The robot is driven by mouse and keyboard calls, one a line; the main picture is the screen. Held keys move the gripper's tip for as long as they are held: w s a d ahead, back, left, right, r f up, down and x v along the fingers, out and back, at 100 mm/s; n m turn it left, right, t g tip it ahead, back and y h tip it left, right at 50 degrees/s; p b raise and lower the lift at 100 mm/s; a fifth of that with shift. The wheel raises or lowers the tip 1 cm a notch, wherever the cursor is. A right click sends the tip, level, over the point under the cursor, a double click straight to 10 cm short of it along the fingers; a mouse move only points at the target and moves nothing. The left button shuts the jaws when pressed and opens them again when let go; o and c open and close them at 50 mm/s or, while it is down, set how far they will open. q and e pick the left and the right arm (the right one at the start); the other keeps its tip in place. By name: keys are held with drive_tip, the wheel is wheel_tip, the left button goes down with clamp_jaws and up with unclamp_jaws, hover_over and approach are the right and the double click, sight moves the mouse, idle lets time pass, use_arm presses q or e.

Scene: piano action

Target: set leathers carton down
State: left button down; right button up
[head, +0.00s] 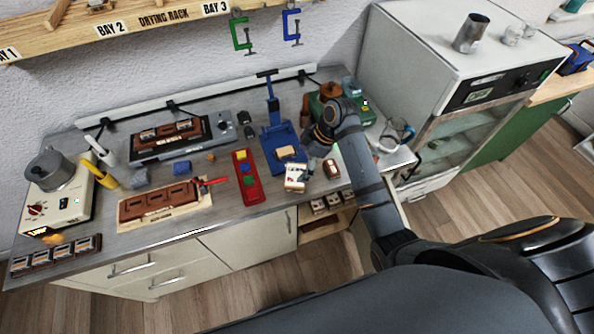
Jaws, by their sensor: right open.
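A small white carton with dark and red marks, probably the leathers carton (295,176), is at the bench's front edge, just in front of the blue press. Its marks are too small to read. My right gripper (311,158) is open, just behind and to the right of the carton, pointing down. Part of the gripper is hidden by its own wrist, and I cannot tell whether a finger touches the carton. My left gripper is not in view.
The blue press (279,138) stands behind the carton. A wooden board (164,204) and a hotplate with a pot (53,168) are further left.

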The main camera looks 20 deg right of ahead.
drive_tip(key=v, duration=0.7)
drive_tip(key=shift+b, duration=0.45)
drive_tip(key=shift+d, duration=0.1)
